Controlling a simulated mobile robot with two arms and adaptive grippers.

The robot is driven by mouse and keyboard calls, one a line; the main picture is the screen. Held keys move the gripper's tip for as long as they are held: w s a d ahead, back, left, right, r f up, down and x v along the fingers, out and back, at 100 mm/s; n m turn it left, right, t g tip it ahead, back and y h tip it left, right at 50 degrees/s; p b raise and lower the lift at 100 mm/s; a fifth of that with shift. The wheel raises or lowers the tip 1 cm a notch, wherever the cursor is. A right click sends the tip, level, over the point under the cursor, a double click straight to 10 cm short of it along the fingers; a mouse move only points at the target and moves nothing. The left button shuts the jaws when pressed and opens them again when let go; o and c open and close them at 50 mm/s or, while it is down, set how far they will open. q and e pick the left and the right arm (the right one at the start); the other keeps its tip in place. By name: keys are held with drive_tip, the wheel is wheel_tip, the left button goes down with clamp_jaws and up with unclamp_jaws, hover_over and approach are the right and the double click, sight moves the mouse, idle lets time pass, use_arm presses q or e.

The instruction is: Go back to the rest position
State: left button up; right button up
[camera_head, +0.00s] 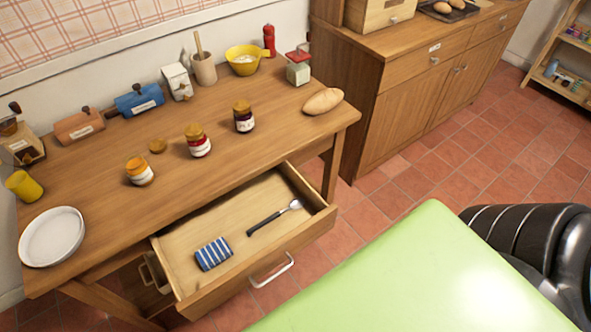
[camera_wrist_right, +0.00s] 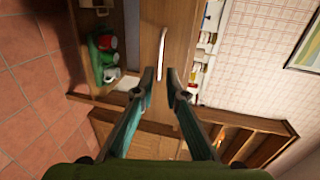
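My right gripper (camera_wrist_right: 160,88) shows in the right wrist view. Its two teal-sided fingers are apart, with a narrow gap and nothing between the tips. Beyond the tips is a wooden front with a long pale handle (camera_wrist_right: 161,54); I cannot tell how far away it is. Neither gripper shows in the head view. A black ribbed part of my own arm (camera_head: 520,235) is at its right edge. My left gripper is out of sight.
A wooden table (camera_head: 100,212) has an open drawer (camera_head: 188,240) holding a striped cloth (camera_head: 213,254) and a spoon (camera_head: 268,219). Jars, a plate (camera_head: 52,237) and bread (camera_head: 323,101) are on top. A cabinet (camera_head: 400,115) stands at the back right. Tiled floor (camera_head: 480,150) is clear before it.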

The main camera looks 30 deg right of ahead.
idle(0.4)
drive_tip(key=s+d+f+n+g+y, duration=0.15)
drive_tip(key=f+n+g, duration=0.35)
drive_tip(key=f, duration=0.8)
drive_tip(key=s+f+n+g+y, duration=0.1)
drive_tip(key=s+f+n+g, duration=0.1)
drive_tip(key=f+n, duration=0.85)
drive_tip(key=s+d+f+n+g+h, duration=0.1)
drive_tip(key=s+d+f+n+g, duration=0.1)
drive_tip(key=f, duration=0.5)
drive_tip(key=s+d+f+n+g+h, duration=0.2)
drive_tip(key=s+d+f+g, duration=0.3)
drive_tip(key=s+d+f, duration=0.2)
drive_tip(key=shift+s+f+n+g, duration=0.3)
drive_tip(key=shift+s+n, duration=0.05)
drive_tip(key=shift+s, duration=0.05)
